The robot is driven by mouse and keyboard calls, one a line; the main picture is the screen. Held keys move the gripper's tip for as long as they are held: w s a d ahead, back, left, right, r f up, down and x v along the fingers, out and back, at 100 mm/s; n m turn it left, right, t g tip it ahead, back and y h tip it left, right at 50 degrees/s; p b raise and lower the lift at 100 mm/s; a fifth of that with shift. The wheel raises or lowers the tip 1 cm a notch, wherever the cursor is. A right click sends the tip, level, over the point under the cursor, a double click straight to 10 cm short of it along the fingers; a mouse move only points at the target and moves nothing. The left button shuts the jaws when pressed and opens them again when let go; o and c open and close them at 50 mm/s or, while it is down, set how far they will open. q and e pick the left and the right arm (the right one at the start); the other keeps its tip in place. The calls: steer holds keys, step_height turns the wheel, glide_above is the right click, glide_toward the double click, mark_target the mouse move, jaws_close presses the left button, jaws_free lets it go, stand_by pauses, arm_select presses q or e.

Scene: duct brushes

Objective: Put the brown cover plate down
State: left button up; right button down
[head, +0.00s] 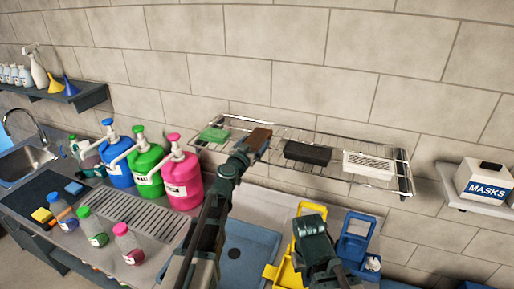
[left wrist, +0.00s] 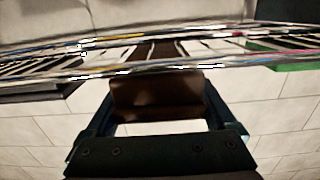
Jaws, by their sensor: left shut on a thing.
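The brown cover plate (head: 259,137) is at the wire shelf, between a green item and a black block. My left gripper (head: 245,152) is shut on its near end. In the left wrist view the brown plate (left wrist: 157,97) sits between the fingers, and its far part shows through the wires. I cannot tell whether its underside touches the wires. The wire shelf (head: 345,177) is fixed on the wall. My right gripper (head: 313,232) is low at the right, over the sink area; its fingers are not clear.
On the shelf are a green item (head: 214,134), a black block (head: 307,152) and a white vented block (head: 369,165). Blue, green and pink pump bottles (head: 181,176) stand left of my left arm. A yellow caddy (head: 287,262) and a blue one (head: 354,240) are near my right gripper.

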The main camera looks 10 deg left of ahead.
arm_select(q)
steer(key=shift+a+r, duration=0.1)
steer(key=shift+a, duration=0.15)
steer(key=o, duration=1.5)
steer(key=shift+d, duration=0.15)
steer(key=shift+s+r, duration=0.1)
steer(key=v, duration=1.2)
steer(key=shift+p, duration=0.35)
